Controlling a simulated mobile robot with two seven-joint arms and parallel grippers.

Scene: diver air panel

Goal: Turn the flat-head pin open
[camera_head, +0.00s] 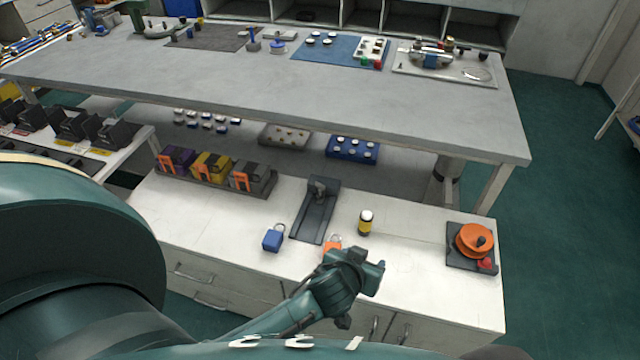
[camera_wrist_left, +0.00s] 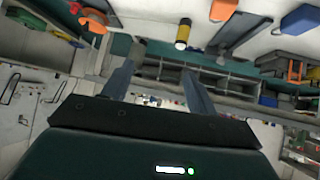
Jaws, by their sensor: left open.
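No part is clearly recognisable as a flat-head pin. An orange disc (camera_head: 474,240) with a dark piece on top sits on a black base (camera_head: 459,259) at the right end of the white lower bench; it also shows in the wrist view (camera_wrist_left: 92,16). A dark flat tray (camera_head: 314,222) with a grey upright fitting lies mid-bench. My left gripper (camera_head: 368,272) hangs over the bench's front part, right of an orange padlock (camera_head: 332,244) that it partly covers. In the wrist view its fingers (camera_wrist_left: 163,65) are apart with nothing between them. My right gripper is not seen.
A yellow-and-black cylinder (camera_head: 366,223) stands beyond the gripper. A blue padlock (camera_head: 272,240) and several coloured cases (camera_head: 212,168) are to the left. The grey upper table (camera_head: 300,95) overhangs the back of the bench. Bench surface between cylinder and orange disc is clear.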

